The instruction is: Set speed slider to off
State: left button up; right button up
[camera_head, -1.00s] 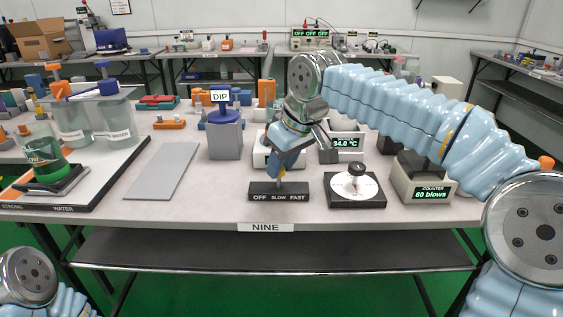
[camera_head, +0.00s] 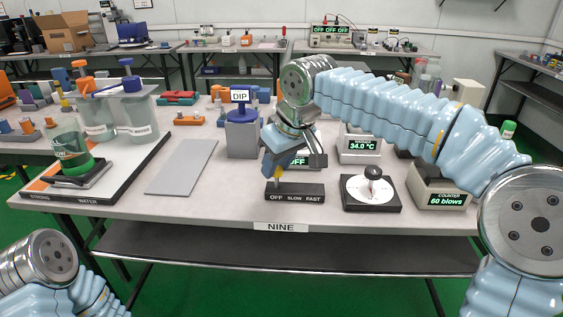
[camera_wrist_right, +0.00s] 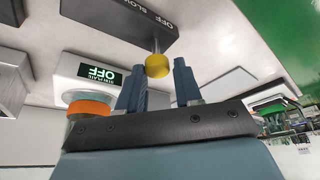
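The speed slider is a dark box (camera_head: 305,193) marked OFF, SLOW, FAST at the table's front edge. Its yellow knob (camera_head: 278,173) on a metal stem stands at the OFF end. In the right wrist view the knob (camera_wrist_right: 157,66) shows between the fingertips, close to the left finger, with a gap to the right one. My right gripper (camera_wrist_right: 157,78) is open around it; whether a finger touches the knob I cannot tell. In the head view the right gripper (camera_head: 278,165) comes down over the box's left end. My left gripper is out of view.
A white dial plate (camera_head: 371,190) with a black knob stands right of the slider, and the blows counter (camera_head: 436,190) beyond it. A hot plate reading OFF (camera_wrist_right: 88,80) is behind the slider. A flat grey plate (camera_head: 184,167) lies to the left.

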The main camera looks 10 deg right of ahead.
jog(key=o, duration=0.3)
jog(key=p+v, duration=0.2)
jog(key=v, duration=1.1)
jog(key=shift+s+r, duration=0.15)
jog(key=shift+r, duration=0.2)
